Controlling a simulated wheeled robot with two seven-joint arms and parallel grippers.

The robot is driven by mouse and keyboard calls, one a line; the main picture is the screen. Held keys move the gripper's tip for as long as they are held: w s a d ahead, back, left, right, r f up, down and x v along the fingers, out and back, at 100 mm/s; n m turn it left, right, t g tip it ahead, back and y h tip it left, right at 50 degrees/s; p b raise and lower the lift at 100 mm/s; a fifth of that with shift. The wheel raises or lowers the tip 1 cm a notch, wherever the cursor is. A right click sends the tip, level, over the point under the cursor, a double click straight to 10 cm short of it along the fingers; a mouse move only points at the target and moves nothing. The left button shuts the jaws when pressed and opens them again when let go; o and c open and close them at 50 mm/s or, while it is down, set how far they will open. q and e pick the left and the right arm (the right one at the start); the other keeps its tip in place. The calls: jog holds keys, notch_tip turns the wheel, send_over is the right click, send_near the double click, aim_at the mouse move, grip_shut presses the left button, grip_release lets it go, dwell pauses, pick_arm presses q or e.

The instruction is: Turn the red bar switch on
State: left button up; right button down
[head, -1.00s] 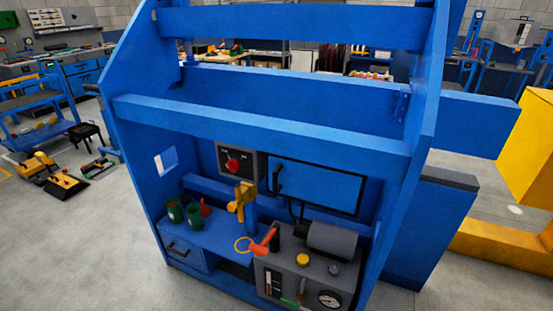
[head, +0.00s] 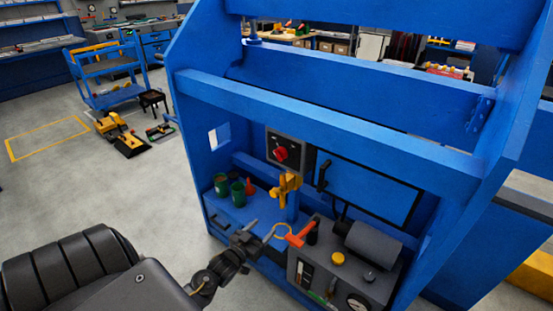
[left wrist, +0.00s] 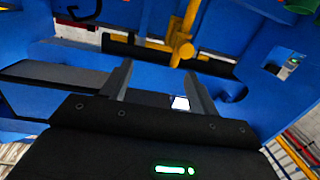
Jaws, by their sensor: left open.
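The red bar switch (head: 281,154) is on a dark grey switch box (head: 290,150) on the back wall of the blue panel frame, seen in the head view. The bar looks tilted, and its exact angle is hard to tell. My left gripper (head: 252,229) is open and empty in front of the blue shelf, lower than the switch and to its left. In the left wrist view its two fingers (left wrist: 159,80) stand apart with nothing between them. The switch does not show in the left wrist view. My right gripper is not in view.
A yellow clamp-like part (head: 287,188) stands below the switch, and it also shows in the left wrist view (left wrist: 182,45). Green cups (head: 238,193) sit on the shelf. An orange handle (head: 300,235) and a grey gauge unit (head: 335,262) are at right. A blue crossbeam (head: 320,123) passes above.

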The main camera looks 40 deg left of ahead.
aim_at(278, 158)
pick_arm(q)
notch_tip(278, 158, up, 19)
jog(key=w+a+m+t+h, duration=0.1)
jog(key=a+t, duration=0.1)
jog(key=t, duration=0.3)
jog(key=p+x, duration=0.1)
jog(key=x, duration=0.4)
jog(key=p+x, duration=0.1)
jog(key=x, duration=0.5)
jog(key=shift+s+d+r+p, duration=0.15)
jog(key=shift+r+p, duration=0.1)
jog(key=shift+p, duration=0.15)
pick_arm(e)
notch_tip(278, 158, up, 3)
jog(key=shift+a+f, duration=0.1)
pick_arm(q)
jog(key=shift+c, duration=0.7)
jog(key=c, duration=0.8)
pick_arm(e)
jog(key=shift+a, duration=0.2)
